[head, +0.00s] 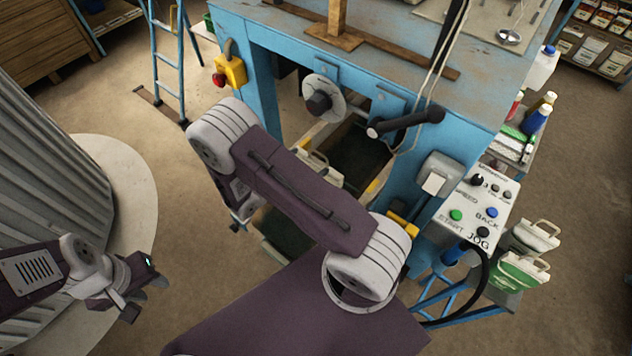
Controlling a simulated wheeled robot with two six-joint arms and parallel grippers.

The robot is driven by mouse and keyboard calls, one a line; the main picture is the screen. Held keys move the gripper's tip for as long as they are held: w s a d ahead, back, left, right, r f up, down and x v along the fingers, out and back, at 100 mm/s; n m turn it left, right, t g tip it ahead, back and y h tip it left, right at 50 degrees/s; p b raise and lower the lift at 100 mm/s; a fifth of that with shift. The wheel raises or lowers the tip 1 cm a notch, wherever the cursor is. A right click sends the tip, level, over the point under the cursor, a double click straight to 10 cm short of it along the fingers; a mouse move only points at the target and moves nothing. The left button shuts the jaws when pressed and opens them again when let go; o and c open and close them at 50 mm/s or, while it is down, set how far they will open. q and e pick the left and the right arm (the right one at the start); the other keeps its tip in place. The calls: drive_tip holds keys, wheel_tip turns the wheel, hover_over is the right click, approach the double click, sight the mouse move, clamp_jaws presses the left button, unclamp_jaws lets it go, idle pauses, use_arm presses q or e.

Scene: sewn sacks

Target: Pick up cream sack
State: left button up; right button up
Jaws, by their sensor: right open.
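A cream sack (322,172) lies on the dark belt inside the blue machine, partly hidden by my right arm. Another cream sack (536,236) with a handle stands at the right, behind a green and cream sack (520,272). I cannot tell which cream sack is meant. My right arm crosses the middle of the view. Its gripper (243,212) is open, mostly hidden behind the arm, left of the sack on the belt. My left gripper (150,284) is at the lower left, away from every sack; its jaws are unclear.
The blue sewing machine frame (262,75) surrounds the belt (357,150). A control panel (478,205) juts out at the right. A blue ladder (165,60) stands at the back left. Bottles (537,118) stand on a side shelf. Floor is clear left of the machine.

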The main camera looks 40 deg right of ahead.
sight(316, 170)
drive_tip(key=p+x, duration=0.1)
drive_tip(key=x, duration=0.2)
drive_tip(key=shift+d+f+p, duration=0.1)
drive_tip(key=shift+d+p, duration=0.25)
drive_tip(key=shift+d, duration=0.05)
drive_tip(key=shift+w+d+f, duration=0.1)
drive_tip(key=shift+d+p, duration=0.3)
drive_tip(key=p+x, duration=0.2)
drive_tip(key=x, duration=0.2)
drive_tip(key=shift+w+d+f, duration=0.15)
drive_tip(key=shift+w+d, duration=0.05)
drive_tip(key=shift+d, duration=0.15)
drive_tip(key=shift+a, duration=0.15)
drive_tip(key=c, duration=2)
clamp_jaws()
